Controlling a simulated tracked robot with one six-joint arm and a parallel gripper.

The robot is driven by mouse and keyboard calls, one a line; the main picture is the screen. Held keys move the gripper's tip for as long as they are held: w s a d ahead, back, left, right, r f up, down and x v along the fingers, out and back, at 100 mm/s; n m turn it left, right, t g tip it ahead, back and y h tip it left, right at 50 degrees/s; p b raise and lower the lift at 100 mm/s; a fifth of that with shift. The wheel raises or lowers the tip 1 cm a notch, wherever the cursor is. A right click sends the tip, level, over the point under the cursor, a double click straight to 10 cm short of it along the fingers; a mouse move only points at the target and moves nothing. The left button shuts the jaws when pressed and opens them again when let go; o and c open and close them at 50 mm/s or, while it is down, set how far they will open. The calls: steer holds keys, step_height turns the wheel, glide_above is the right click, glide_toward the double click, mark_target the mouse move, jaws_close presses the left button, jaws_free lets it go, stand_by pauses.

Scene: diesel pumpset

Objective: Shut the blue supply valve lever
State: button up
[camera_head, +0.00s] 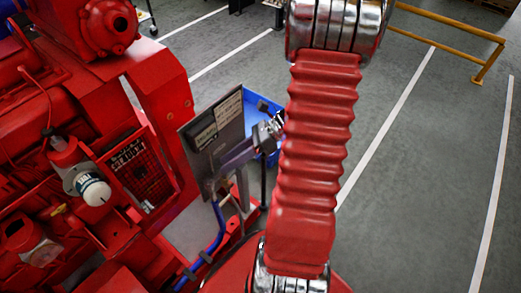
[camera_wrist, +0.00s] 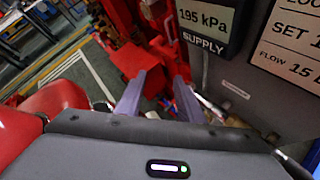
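My gripper (camera_wrist: 160,90) shows in the wrist view as two grey-purple fingers with a clear gap between them, nothing seen in it. In the head view my gripper (camera_head: 226,164) is close to the lower edge of the grey instrument panel (camera_head: 196,158). The panel is upright and also shows in the wrist view (camera_wrist: 234,85), with a supply display (camera_wrist: 205,22) reading 195 kPa. A blue hose (camera_head: 215,241) runs below the gripper in the head view. I cannot make out the blue supply valve lever in either view; the gripper may hide it.
The red pumpset (camera_head: 70,120) fills the left of the head view, with a white-capped filter (camera_head: 94,190) on it. A blue bin (camera_head: 270,108) stands behind the panel. A yellow rail (camera_head: 450,30) is at the back right. The grey floor on the right is clear.

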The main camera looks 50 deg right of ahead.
steer(key=s+d+f+m+t+h, duration=0.4)
steer(key=d+f+m+t, duration=0.2)
steer(key=m, duration=0.6)
steer(key=s+d+f+m+t+h, duration=0.5)
steer(key=d+f+m+t, duration=0.1)
steer(key=d+f+m, duration=0.5)
steer(key=shift+d+m+t, duration=0.4)
steer(key=shift+d+m, duration=0.4)
steer(key=shift+d, duration=0.4)
steer(key=shift+w+a, duration=0.2)
steer(key=shift+w, duration=2.1)
steer(key=shift+w+a, duration=0.25)
steer(key=shift+w, duration=2)
steer(key=shift+w+a, duration=0.2)
steer(key=shift+w, duration=2.1)
steer(key=shift+c, duration=0.3)
steer(key=shift+f, duration=0.1)
jaws_close()
